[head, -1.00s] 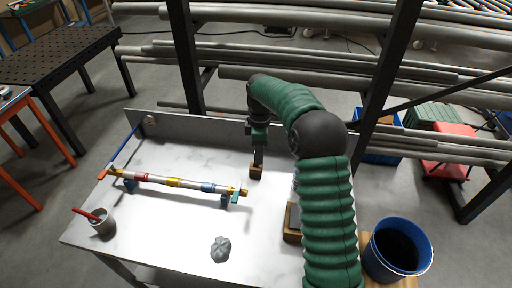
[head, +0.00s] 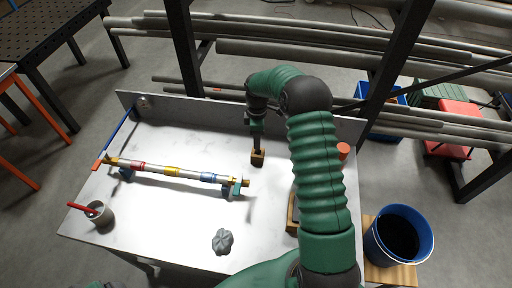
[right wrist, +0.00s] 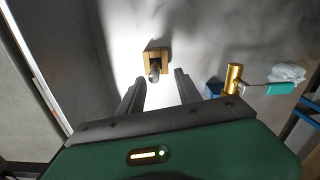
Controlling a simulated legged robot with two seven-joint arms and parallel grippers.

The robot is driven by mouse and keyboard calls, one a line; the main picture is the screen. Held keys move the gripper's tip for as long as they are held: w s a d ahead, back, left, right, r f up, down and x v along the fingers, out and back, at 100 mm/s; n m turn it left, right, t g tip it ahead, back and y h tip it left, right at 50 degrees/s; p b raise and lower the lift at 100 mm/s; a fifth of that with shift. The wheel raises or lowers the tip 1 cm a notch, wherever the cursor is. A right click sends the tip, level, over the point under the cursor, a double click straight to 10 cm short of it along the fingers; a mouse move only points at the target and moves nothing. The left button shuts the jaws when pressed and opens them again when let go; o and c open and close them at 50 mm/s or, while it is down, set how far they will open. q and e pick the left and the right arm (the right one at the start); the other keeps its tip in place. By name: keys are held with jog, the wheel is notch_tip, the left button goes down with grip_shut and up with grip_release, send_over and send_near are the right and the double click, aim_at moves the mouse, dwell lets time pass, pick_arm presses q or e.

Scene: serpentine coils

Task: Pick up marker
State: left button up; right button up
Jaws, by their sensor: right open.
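A small wooden block (head: 257,159) stands on the white table near its back edge. In the right wrist view the block (right wrist: 157,55) has a short dark upright rod (right wrist: 155,72) in it, which looks like the marker. My right gripper (right wrist: 158,88) is open, with its two dark fingers apart on either side of the rod's line. In the head view the right gripper (head: 257,138) points down just above the block. The rod is hard to tell from the dark fingers there. My left gripper is not in view.
A striped pipe (head: 175,172) lies on supports at the left. A grey cup (head: 100,213) with a red stick stands front left. A grey lump (head: 222,241) lies near the front. A blue bucket (head: 400,236) stands at the right. A low back wall (head: 200,118) edges the table.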

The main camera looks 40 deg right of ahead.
jog(key=f, duration=0.2)
jog(key=d+f+p, duration=0.1)
jog(key=f+p, duration=0.1)
jog(key=f, duration=0.1)
jog(key=shift+w+d+f, duration=0.2)
jog(key=shift+d+f, duration=0.1)
jog(key=shift+d, duration=0.05)
jog(key=shift+a+f, duration=0.1)
jog(key=shift+a, duration=0.45)
jog(key=shift+c, duration=0.3)
jog(key=shift+w+a, duration=0.1)
jog(key=shift+a, duration=0.05)
jog(key=shift+c, duration=1.1)
jog(key=c, duration=0.5)
jog(key=shift+d, duration=0.4)
grip_shut()
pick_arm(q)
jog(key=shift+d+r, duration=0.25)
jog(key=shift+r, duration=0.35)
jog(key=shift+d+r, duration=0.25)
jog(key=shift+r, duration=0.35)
